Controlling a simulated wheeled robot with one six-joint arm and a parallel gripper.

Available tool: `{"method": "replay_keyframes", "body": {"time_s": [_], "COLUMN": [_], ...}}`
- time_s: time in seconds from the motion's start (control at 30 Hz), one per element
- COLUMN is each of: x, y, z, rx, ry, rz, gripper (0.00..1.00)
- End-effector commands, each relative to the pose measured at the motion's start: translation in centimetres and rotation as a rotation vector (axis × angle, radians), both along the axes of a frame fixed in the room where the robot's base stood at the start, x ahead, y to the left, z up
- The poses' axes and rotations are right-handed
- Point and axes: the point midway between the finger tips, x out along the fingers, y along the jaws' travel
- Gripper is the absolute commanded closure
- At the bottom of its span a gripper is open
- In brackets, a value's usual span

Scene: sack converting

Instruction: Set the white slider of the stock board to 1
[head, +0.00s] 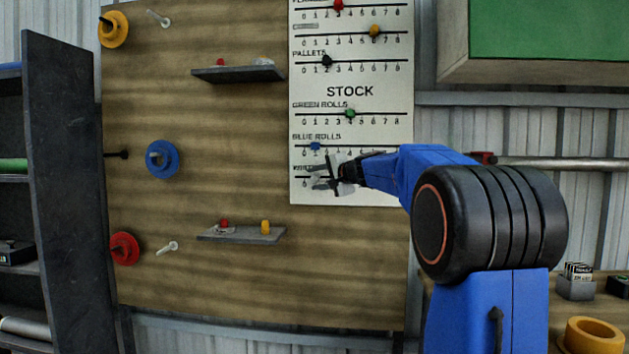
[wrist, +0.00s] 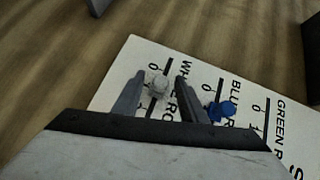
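The white stock board (head: 395,148) hangs on the wooden wall panel, and its lowest row, White Rolls, is largely covered by my gripper (head: 326,176) in the head view. In the wrist view, the white slider (wrist: 158,86) sits on that row near the 0 end; its exact mark is unclear. My gripper (wrist: 161,75) has its two fingers apart, one on each side of the white slider. Small gaps seem to show, so it does not look clamped. The blue slider (head: 315,146) is on the row above, close to my finger in the wrist view (wrist: 222,111).
A green slider (head: 350,113) and a black slider (head: 327,60) sit on higher rows. A small shelf (head: 240,235) juts out below left of the board, another (head: 238,74) above left. A green-fronted cabinet (head: 545,35) is at upper right.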

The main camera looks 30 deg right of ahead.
Motion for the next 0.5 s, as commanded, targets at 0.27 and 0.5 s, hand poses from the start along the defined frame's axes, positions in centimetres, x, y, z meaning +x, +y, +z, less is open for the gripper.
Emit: {"method": "replay_keyframes", "body": {"time_s": [0.27,0.5], "x": [-5.3,-10.0], "y": [-1.0,-1.8], "z": [1.1,2.0], "rx": [-0.001,-0.001], "ry": [-0.002,-0.002], "rz": [-0.003,-0.003], "gripper": [0.62,0.62]}}
